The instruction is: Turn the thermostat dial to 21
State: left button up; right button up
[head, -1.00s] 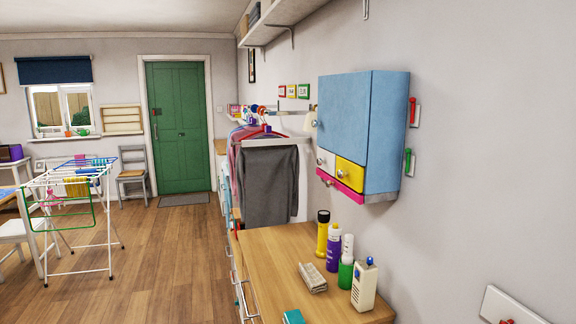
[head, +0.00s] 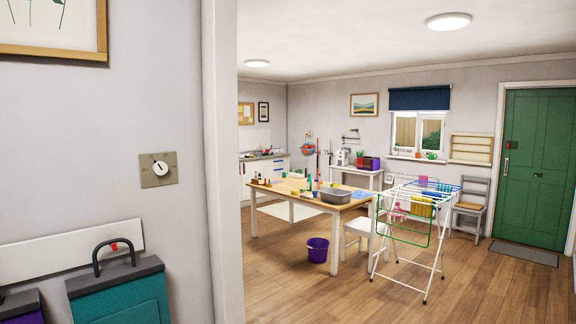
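The thermostat dial (head: 160,168) is a round white knob with a dark pointer mark. It sits on a square beige plate (head: 172,181) on the grey wall at the left of the head view. Its numbers are too small to read, so I cannot tell its setting. Neither of my grippers shows in the head view, and nothing touches the dial.
Below the dial are a white board (head: 70,250) and a teal case (head: 118,296) with a black handle. A white wall edge (head: 224,160) stands right of the dial. Beyond it are a wooden table (head: 300,196), purple bucket (head: 318,249), drying rack (head: 418,226) and open wooden floor (head: 470,285).

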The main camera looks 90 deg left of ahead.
aim_at(160, 168)
jog(key=j+u, duration=0.15)
jog(key=u, duration=1.95)
jog(key=k+l+u, duration=0.1)
jog(key=u, duration=0.85)
jog(key=k+u, duration=0.15)
jog(key=u, duration=0.35)
